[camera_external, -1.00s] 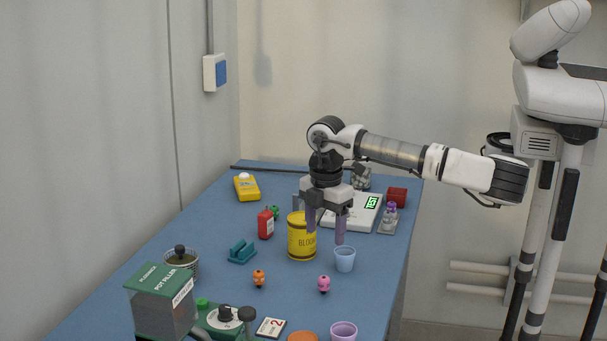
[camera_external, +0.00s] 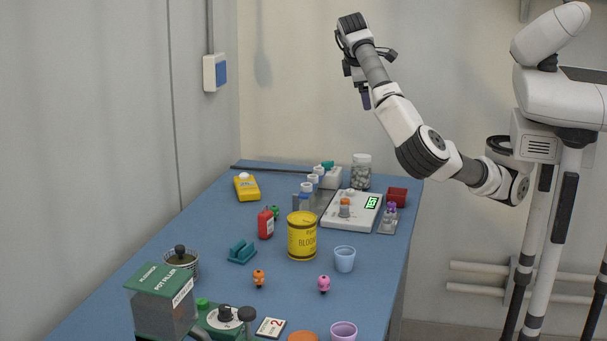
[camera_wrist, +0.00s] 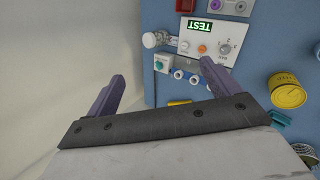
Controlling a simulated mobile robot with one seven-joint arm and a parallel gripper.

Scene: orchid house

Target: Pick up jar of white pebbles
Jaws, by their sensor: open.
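The jar of white pebbles (camera_external: 361,172) is a clear jar with a pale lid, upright at the far end of the blue table behind the white scale. It also shows in the wrist view (camera_wrist: 151,40), lying ahead of the fingers. My gripper (camera_external: 365,98) is raised well above the far end of the table, clear of the jar. In the wrist view its two purple fingers (camera_wrist: 175,88) are spread wide with nothing between them.
A dark red box (camera_external: 397,196) is right of the jar. A rack with white-capped bottles (camera_external: 312,184) is left. A yellow BLOOM tin (camera_external: 302,240) stands nearer.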

